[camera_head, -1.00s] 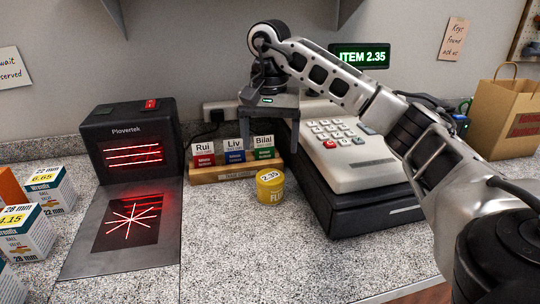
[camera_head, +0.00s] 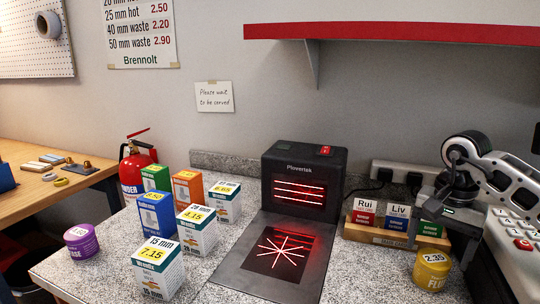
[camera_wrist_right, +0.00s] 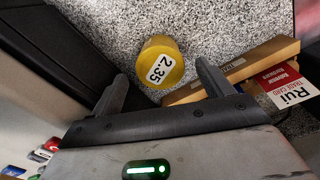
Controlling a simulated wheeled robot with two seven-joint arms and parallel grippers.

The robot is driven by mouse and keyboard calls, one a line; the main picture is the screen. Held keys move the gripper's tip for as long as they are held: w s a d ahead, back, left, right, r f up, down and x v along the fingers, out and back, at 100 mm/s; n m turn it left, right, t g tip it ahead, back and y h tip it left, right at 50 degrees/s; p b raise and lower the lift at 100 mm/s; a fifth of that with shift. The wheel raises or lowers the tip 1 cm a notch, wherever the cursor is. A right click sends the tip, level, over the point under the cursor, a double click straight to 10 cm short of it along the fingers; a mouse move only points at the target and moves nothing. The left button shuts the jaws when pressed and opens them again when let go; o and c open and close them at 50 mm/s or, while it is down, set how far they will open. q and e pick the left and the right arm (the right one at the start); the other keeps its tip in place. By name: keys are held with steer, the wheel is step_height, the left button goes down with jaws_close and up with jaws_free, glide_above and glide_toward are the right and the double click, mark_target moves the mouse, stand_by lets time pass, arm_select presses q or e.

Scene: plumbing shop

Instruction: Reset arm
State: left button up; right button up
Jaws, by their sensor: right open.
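My right arm comes in from the right in the head view. Its right gripper (camera_head: 440,240) points down, open and empty, in front of the right end of the wooden card holder. A yellow tin (camera_head: 432,270) marked 2.35 stands upright on the counter just below and in front of it. In the right wrist view the open fingers (camera_wrist_right: 163,74) appear on either side of the yellow tin (camera_wrist_right: 160,62), with nothing between them gripped. My left gripper is not in view.
The card holder (camera_head: 385,236) and cash register (camera_head: 515,262) are close to the right gripper. A black scanner (camera_head: 303,160) with red lines stands mid-counter. Several fitting boxes (camera_head: 197,232) and a purple tin (camera_head: 81,241) stand left. A red-edged shelf (camera_head: 400,33) hangs above.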

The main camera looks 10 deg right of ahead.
mark_target(435, 259)
step_height(435, 259, down, 5)
steer(key=shift+f, duration=0.2)
step_height(435, 259, up, 3)
steer(key=shift+f, duration=0.1)
steer(key=shift+a+r, duration=0.15)
steer(key=shift+r, duration=0.55)
steer(key=shift+f, duration=0.1)
